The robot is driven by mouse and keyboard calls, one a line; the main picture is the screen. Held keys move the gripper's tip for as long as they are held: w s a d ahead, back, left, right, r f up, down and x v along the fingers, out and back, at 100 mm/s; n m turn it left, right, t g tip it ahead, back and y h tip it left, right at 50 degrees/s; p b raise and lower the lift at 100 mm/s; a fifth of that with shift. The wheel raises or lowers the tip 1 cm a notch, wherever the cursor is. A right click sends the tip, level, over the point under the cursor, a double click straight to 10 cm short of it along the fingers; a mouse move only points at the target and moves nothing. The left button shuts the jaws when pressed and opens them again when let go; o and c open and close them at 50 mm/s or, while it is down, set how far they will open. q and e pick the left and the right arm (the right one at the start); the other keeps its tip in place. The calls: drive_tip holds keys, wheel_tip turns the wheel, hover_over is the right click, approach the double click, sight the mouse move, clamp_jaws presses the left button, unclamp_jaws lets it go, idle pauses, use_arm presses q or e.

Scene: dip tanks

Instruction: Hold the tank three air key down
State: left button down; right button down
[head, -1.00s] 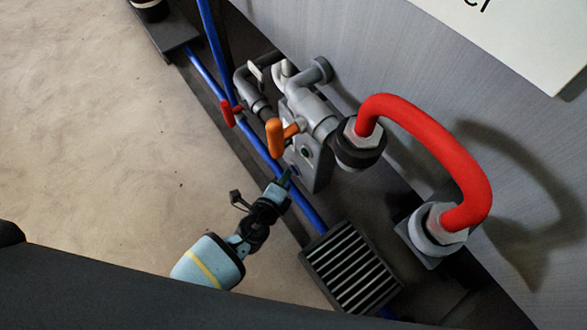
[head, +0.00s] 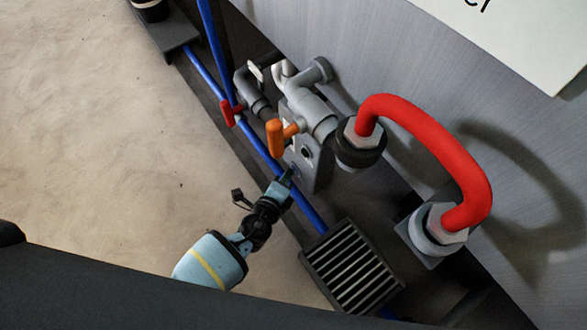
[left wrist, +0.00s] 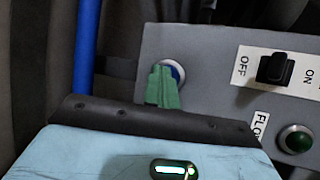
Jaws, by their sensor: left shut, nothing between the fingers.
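A grey control panel (head: 318,163) sits below the pipework in the head view. In the left wrist view the panel (left wrist: 210,55) carries a round blue key (left wrist: 178,72) in a pale ring, mostly hidden behind my fingertips. I take it for the air key; no label for it shows. My left gripper (head: 289,176) is shut with nothing in it, and its tips are at the panel's lower left part. In the left wrist view its green fingertips (left wrist: 163,88) overlap the blue key and seem to touch it. How far the key is pressed I cannot tell. My right gripper is out of view.
Beside the key are a black OFF/ON switch (left wrist: 275,68) and a green round lamp or button (left wrist: 295,139). An orange-handled valve (head: 275,138), a red-handled valve (head: 228,113), a blue pipe (head: 310,216), a slatted grate (head: 352,268) and a red hose (head: 440,150) are near.

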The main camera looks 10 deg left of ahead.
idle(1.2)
use_arm(q)
drive_tip(key=shift+s+a, duration=0.55)
drive_tip(key=shift+s, duration=0.05)
drive_tip(key=shift+s+a, duration=1.75)
